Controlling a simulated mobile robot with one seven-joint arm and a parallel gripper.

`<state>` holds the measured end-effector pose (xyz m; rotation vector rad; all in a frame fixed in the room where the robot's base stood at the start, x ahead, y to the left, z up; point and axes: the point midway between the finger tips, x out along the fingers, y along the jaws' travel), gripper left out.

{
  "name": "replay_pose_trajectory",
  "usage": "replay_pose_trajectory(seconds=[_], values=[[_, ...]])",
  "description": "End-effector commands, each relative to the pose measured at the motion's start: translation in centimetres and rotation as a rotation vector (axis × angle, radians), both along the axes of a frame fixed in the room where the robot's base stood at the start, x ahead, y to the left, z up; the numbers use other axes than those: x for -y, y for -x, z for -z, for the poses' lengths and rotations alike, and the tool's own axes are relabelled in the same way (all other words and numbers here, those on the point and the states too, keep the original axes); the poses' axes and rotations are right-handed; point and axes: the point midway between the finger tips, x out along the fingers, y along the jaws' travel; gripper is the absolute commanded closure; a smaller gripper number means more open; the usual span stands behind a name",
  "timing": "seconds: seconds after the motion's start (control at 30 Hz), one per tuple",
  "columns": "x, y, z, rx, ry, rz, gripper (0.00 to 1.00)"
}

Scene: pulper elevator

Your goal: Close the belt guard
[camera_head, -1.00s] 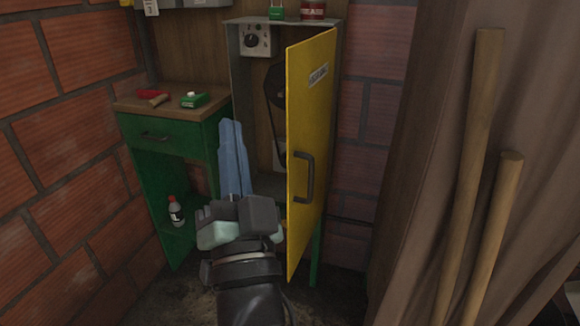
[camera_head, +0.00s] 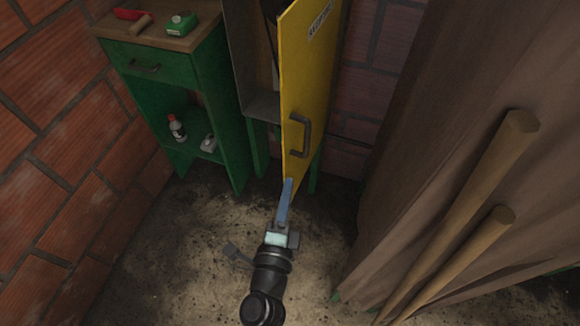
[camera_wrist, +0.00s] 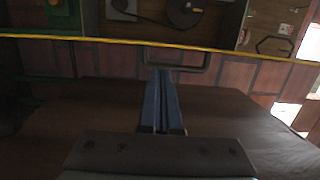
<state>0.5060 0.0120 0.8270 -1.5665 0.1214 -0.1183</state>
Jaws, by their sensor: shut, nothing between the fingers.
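The belt guard is a yellow door (camera_head: 303,85) hinged on a grey cabinet (camera_head: 262,104), and it stands swung open toward me in the head view. Its dark bar handle (camera_head: 299,136) is on the door's face near the lower free edge. My gripper (camera_head: 288,183) is shut and empty, with its blue fingers just below the door's lower front corner. In the wrist view the shut fingers (camera_wrist: 161,75) point at the handle (camera_wrist: 176,58), beside the door's thin yellow edge (camera_wrist: 100,40). I cannot tell whether the fingertips touch the handle.
A green cabinet (camera_head: 175,70) stands left, with a red-headed tool (camera_head: 130,17) and a green box (camera_head: 180,22) on top and a bottle (camera_head: 177,128) on its shelf. Wooden poles (camera_head: 480,180) lean against a brown cloth (camera_head: 415,130) at right.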

Motion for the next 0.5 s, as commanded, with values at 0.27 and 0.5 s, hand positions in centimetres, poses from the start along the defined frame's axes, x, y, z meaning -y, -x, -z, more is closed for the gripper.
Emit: replay_pose_trajectory(seconds=[0.27, 0.5], values=[[0.7, -5.0, -0.1, 0.004, 0.0, -0.001, 1.0], [1.1, -7.8, -0.1, 0.003, 0.0, -0.001, 1.0]])
